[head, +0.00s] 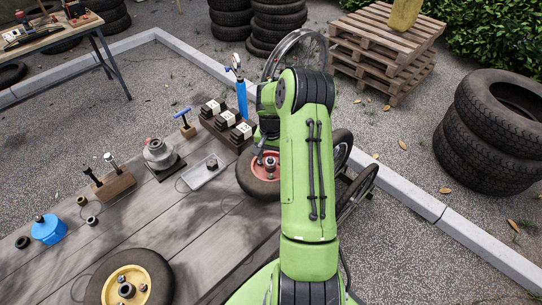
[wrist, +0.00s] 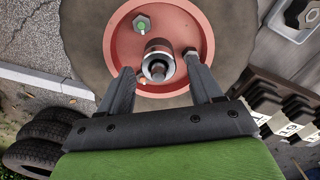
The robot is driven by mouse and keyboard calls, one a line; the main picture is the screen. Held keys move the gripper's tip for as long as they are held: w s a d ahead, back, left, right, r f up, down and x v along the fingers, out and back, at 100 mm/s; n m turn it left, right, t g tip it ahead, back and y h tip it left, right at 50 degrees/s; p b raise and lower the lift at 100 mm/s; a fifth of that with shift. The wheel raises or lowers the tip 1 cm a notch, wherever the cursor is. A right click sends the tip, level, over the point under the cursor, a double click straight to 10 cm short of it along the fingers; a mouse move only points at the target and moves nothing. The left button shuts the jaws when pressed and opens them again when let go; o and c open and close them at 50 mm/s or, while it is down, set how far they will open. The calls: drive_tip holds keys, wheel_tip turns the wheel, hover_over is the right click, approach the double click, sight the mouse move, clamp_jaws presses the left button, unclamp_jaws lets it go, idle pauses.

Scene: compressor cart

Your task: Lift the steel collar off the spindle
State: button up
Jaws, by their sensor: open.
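A steel collar (wrist: 158,68) sits around the spindle (wrist: 157,62) at the middle of a red wheel hub (wrist: 120,40). The red-hubbed wheel (head: 250,184) lies flat on the table in the head view, partly behind my arm. My gripper (wrist: 159,65) is open. In the wrist view its two dark fingers appear on either side of the collar, with gaps between; their height relative to it is hard to tell. In the head view my green arm hides most of the gripper.
Hex nuts (wrist: 142,23) sit on the hub near the spindle. A metal tray (head: 204,174), a grey round fitting (head: 158,153) and black boxes with pale labels (head: 228,125) stand nearby. A yellow-hubbed wheel (head: 128,284) lies at the front.

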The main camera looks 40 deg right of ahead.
drive_tip(key=shift+c, duration=0.5)
clamp_jaws()
drive_tip(key=shift+r+p, duration=1.45)
drive_tip(key=shift+r, duration=0.7)
